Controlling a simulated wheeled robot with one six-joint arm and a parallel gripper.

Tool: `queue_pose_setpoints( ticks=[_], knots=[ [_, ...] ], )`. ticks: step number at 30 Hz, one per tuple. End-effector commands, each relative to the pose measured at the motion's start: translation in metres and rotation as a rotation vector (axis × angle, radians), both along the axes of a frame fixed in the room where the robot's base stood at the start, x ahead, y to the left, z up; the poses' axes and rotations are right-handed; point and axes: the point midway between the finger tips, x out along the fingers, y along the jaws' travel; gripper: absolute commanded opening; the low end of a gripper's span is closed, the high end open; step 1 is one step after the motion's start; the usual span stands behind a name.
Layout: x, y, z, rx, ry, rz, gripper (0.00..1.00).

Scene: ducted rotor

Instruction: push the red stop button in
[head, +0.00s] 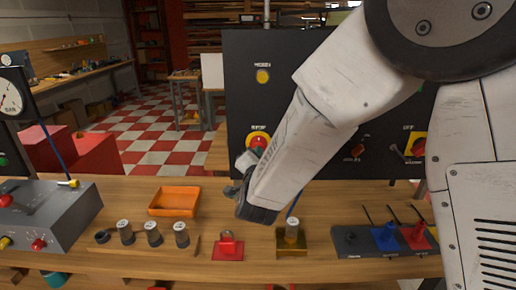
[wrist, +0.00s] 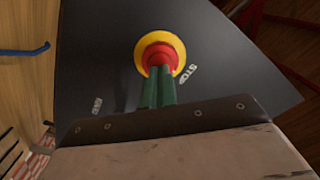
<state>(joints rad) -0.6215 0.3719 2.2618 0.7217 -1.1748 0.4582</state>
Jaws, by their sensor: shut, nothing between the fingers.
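The red stop button (wrist: 160,56) sits in a round yellow collar on a dark panel (wrist: 98,60), with STOP lettered beside it in the wrist view. My gripper (wrist: 160,73) is shut and empty. Its green fingertips overlap the lower edge of the button in the wrist view; I cannot tell whether they touch it.
The wooden bench (head: 140,190) below holds an orange tray (head: 174,214), several grey cylinders, a red block (head: 228,247), a brass-coloured block (head: 292,250) and a fixture with blue and red pieces (head: 386,238). A grey control box (head: 60,215) stands at left. Another red-and-yellow control (head: 418,146) is at right.

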Motion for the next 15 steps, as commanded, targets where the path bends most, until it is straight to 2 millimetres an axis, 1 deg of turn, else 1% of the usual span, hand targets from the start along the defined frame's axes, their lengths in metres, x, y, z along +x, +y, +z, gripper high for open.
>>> queue_pose_setpoints(
  ticks=[15],
  knots=[
    [-0.043, 0.002, 0.0, 0.0, 0.0, 0.001, 0.0]
  ],
)
